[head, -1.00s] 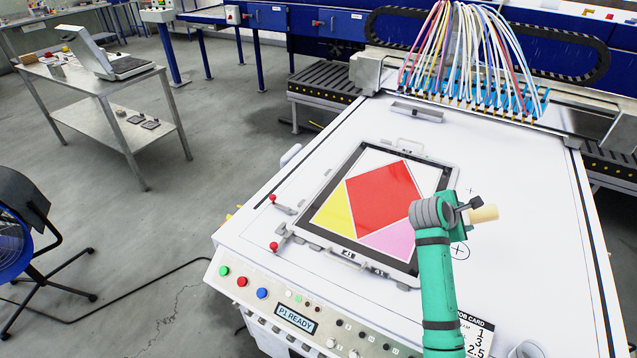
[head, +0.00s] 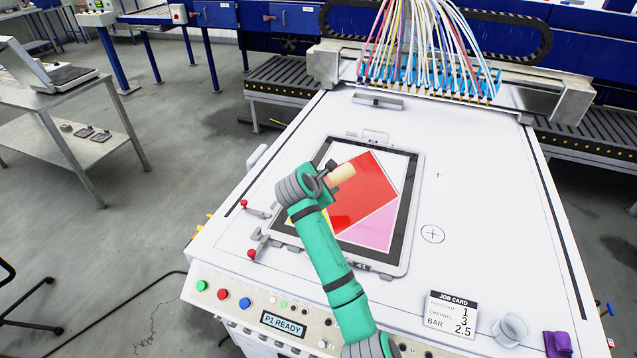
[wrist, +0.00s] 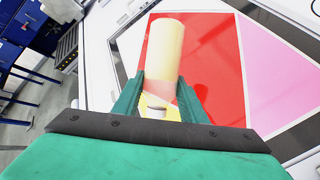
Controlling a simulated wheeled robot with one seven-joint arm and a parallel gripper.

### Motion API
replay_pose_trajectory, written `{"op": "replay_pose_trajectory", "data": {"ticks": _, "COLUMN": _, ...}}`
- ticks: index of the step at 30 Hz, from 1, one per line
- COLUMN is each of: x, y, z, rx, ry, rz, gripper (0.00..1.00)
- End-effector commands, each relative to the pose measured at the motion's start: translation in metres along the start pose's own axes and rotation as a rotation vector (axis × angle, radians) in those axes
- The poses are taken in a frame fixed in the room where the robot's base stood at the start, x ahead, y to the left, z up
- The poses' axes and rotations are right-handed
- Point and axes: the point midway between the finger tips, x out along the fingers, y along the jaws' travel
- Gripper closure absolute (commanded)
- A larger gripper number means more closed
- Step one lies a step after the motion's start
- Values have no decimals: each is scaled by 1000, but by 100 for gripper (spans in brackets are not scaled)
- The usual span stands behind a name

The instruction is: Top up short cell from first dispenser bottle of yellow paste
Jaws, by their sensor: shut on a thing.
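My gripper (head: 327,177) is shut on a pale yellow dispenser bottle (head: 342,173), held tilted above the framed panel. The bottle (wrist: 166,43) also shows between my fingers in the wrist view. The panel's dark frame (head: 407,205) lies on the white table. Its red cell (head: 368,200) and pink cell (head: 372,233) show full colour. My arm hides most of the yellow cell at the left in the head view. I cannot see whether the bottle's tip touches the panel or any paste leaves it.
A gantry with many coloured tubes (head: 425,60) stands across the back. Red-knobbed clamps (head: 252,253) sit at the panel's left. A job card (head: 451,312), a clear cup (head: 510,330) and a purple cloth (head: 558,345) lie front right. The table's right side (head: 480,200) is mostly clear.

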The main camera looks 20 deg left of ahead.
Motion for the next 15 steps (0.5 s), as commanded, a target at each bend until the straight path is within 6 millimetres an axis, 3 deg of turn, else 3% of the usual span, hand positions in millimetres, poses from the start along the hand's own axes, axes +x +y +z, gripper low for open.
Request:
{"op": "replay_pose_trajectory", "data": {"ticks": 13, "x": 1, "y": 2, "z": 10, "rx": 240, "ry": 353, "rz": -97, "gripper": 71}}
{"op": "replay_pose_trajectory", "data": {"ticks": 15, "x": -7, "y": 7, "z": 6, "rx": 286, "ry": 427, "rz": -115, "gripper": 71}}
